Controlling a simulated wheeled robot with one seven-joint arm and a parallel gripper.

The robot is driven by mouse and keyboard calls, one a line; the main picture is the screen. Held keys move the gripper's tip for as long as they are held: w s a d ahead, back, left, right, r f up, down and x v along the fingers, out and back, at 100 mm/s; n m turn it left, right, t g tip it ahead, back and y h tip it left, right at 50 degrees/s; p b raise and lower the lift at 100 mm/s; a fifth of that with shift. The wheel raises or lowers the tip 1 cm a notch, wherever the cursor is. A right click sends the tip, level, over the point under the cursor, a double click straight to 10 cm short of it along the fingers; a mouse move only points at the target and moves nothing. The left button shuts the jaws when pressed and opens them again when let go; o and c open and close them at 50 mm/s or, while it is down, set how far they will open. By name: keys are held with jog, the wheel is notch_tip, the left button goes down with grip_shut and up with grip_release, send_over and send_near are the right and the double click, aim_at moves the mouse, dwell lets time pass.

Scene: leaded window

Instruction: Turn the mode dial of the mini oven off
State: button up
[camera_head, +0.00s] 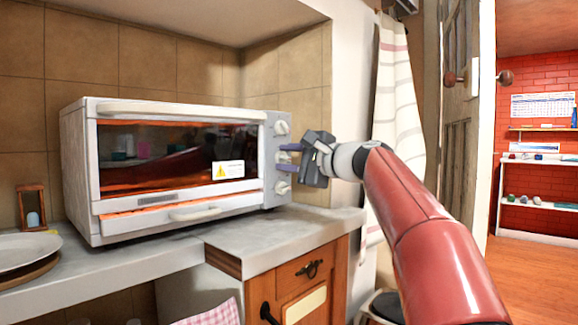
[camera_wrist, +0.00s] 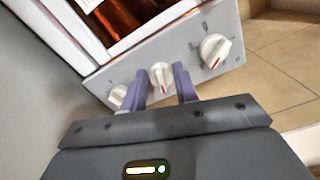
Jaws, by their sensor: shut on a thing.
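The mini oven (camera_head: 84,165) is white and stands on the counter, its door shut and an orange glow behind the dark glass. Its right-hand panel carries a column of three white dials: top dial (camera_head: 281,128), middle dial (camera_head: 283,157) and bottom dial (camera_head: 282,188). My gripper (camera_head: 287,156) reaches in from the right at the middle dial. In the wrist view, its purple fingers (camera_wrist: 162,83) are either side of the middle dial (camera_wrist: 160,70), closed on it. A red mark shows on this dial. Dial labels are too small to read.
A grey counter (camera_head: 285,235) runs under the oven, above a wooden drawer (camera_head: 312,268). Plates (camera_head: 28,250) and a small wooden-framed item (camera_head: 33,207) stand at left. A striped cloth (camera_head: 398,100) hangs behind my arm. A doorway at right opens to another room.

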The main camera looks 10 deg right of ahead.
jog(key=n+b, duration=0.1)
jog(key=n, duration=0.2)
jog(key=n+b, duration=0.1)
jog(key=n, duration=0.1)
jog(key=shift+f+n+b, duration=0.3)
jog(key=shift+f+b, duration=0.05)
jog(key=n+b, duration=0.2)
jog(key=n, duration=0.3)
jog(key=shift+f, duration=0.2)
jog(key=n, duration=0.3)
jog(key=n+b, duration=0.1)
jog(key=n, duration=0.3)
jog(key=n+b, duration=0.1)
jog(key=n, duration=0.2)
jog(key=shift+w+d+f+n, duration=0.1)
jog(key=shift+w+d+n, duration=0.15)
jog(key=shift+d+n, duration=0.05)
jog(key=o, duration=1)
jog(key=shift+c, duration=0.2)
